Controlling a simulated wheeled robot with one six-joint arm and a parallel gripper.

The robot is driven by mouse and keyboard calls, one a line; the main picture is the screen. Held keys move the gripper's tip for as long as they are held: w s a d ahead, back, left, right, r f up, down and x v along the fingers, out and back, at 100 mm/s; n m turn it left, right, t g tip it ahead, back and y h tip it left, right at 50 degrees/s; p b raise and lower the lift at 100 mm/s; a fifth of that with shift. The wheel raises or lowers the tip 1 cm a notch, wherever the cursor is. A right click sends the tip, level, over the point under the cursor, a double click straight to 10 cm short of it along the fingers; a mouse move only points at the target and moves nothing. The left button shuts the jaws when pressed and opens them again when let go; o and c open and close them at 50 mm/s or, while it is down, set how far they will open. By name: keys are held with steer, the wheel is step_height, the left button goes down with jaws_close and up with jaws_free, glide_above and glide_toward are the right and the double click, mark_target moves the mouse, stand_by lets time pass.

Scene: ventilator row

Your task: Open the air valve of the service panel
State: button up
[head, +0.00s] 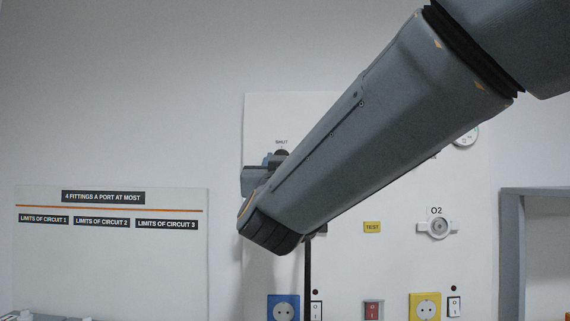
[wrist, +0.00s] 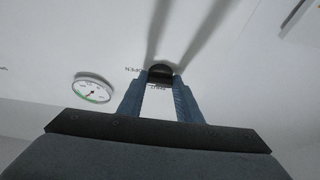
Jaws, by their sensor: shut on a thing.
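The service panel (head: 340,110) is a white board on the wall, partly hidden behind my arm. The air valve's dark handle (wrist: 160,71) lies between my fingertips in the wrist view. The word SHUT shows beside it, upside down, and the word OPEN stands to its left in that view. My gripper (wrist: 160,80) is shut on the handle with its two blue fingers. In the head view the SHUT label (head: 281,142) shows above a dark part of the valve; most of the valve and my fingertips are hidden by the arm.
An O2 outlet (head: 438,228), a blue socket (head: 283,308) and a yellow socket (head: 426,307) are lower on the panel. A grey shelf frame (head: 512,250) stands right.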

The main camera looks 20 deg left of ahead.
stand_by(0.4)
steer(key=o, duration=1)
steer(key=shift+o, duration=0.2)
steer(key=v, duration=0.7)
steer(key=shift+s+f+b, duration=0.2)
steer(key=shift+s+b, duration=0.15)
steer(key=shift+b, duration=0.05)
